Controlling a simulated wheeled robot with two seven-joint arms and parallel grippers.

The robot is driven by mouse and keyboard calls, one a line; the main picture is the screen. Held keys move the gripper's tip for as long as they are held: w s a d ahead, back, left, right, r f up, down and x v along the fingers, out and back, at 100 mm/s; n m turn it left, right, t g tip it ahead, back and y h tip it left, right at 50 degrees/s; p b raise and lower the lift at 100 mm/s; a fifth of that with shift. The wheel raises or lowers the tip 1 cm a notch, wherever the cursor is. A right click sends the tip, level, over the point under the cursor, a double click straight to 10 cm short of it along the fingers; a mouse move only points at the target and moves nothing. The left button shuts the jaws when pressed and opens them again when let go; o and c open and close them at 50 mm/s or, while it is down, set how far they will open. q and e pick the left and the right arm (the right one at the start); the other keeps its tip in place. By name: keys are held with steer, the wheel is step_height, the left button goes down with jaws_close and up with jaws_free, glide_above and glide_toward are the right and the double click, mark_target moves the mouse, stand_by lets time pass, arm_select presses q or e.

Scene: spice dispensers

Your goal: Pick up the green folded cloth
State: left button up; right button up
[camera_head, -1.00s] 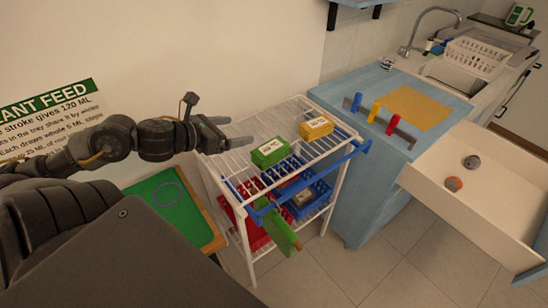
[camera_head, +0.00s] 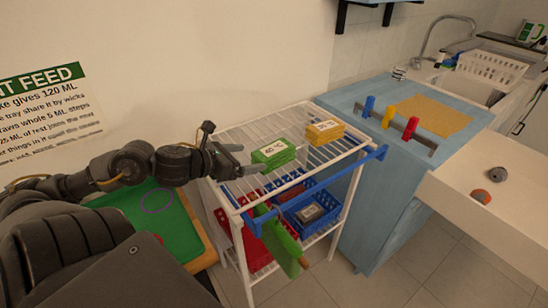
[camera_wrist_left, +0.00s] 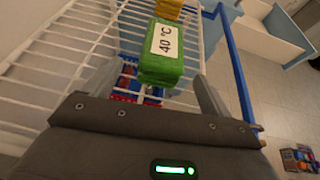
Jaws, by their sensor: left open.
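The green folded cloth (camera_head: 274,153) lies on the top shelf of the white wire rack (camera_head: 235,130), with a white label reading 40 °C on top. My left gripper (camera_head: 246,160) is open and empty at shelf height, just left of the cloth. In the left wrist view the cloth (camera_wrist_left: 162,62) lies straight ahead, in line with the gap between the open fingers (camera_wrist_left: 155,92). I cannot tell whether its near edge is between the fingertips. My right gripper is not in view.
A yellow folded cloth (camera_head: 325,132) lies right behind the green one. A blue rail (camera_head: 330,180) runs along the rack's front edge, with a green hanging item (camera_head: 281,243) below. Red (camera_head: 255,248) and blue (camera_head: 312,210) baskets sit on the lower shelf. A blue counter (camera_head: 375,95) stands right.

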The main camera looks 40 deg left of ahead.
mark_target(257, 156)
arm_select(q)
steer(key=shift+x, duration=1.8)
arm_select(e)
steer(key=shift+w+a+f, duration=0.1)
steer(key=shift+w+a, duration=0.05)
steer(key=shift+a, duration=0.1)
arm_select(q)
steer(key=shift+w+d+f, duration=0.1)
steer(key=shift+w+d, duration=0.05)
steer(key=shift+w, duration=0.3)
steer(key=p+x, duration=0.1)
steer(key=x, duration=0.2)
steer(key=shift+d+f, duration=0.1)
steer(key=shift+w+d+f, duration=0.1)
steer(key=shift+w+f, duration=0.2)
steer(key=shift+w, duration=0.1)
steer(key=c, duration=1.1)
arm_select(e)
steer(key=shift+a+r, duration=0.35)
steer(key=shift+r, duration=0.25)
arm_select(q)
steer(key=shift+r, duration=0.1)
